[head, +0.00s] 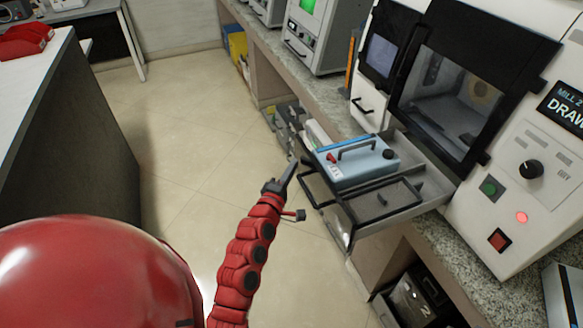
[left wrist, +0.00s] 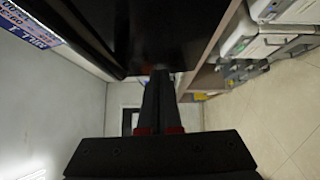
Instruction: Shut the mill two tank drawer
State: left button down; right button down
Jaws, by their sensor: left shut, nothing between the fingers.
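The mill two tank drawer (head: 412,205) is pulled out from the white Mill 2 machine (head: 520,185). A blue tank (head: 358,168) with a dark carry handle and a black cap sits in it. A black bar handle (head: 312,190) is on the drawer's front side. My left gripper (head: 291,170) is shut and empty, just left of the drawer front and close to the handle; I cannot tell whether they touch. In the left wrist view its fingers (left wrist: 160,98) are together, below a large dark surface that I cannot identify surely. My right gripper is not in view.
A granite counter (head: 335,98) runs along the right with another machine (head: 318,35) farther back. Grey cases (head: 290,125) stand beneath it. A black container (head: 420,298) is below the drawer. A dark bench (head: 75,130) stands left; the tiled floor (head: 180,110) between is clear.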

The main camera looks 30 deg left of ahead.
pick_arm(q)
jog(key=w+d, duration=0.3)
jog(key=w, duration=0.1)
jog(key=w+d+p, duration=0.1)
jog(key=w+d, duration=0.3)
jog(key=w, duration=0.1)
jog(key=w+d, duration=0.4)
jog(key=w, duration=0.1)
jog(key=shift+w+d, duration=0.2)
jog(key=shift+w, duration=0.05)
jog(key=b, duration=0.3)
send_near(388, 131)
jog(key=w, duration=0.1)
jog(key=w+a, duration=0.2)
jog(key=w, duration=0.1)
jog(key=shift+f, duration=0.35)
jog(key=shift+w+d+r, duration=0.1)
jog(key=shift+w+d, duration=0.45)
jog(key=shift+w, duration=0.1)
jog(key=shift+r, duration=0.1)
jog(key=shift+d+r, duration=0.1)
jog(key=shift+r, duration=0.05)
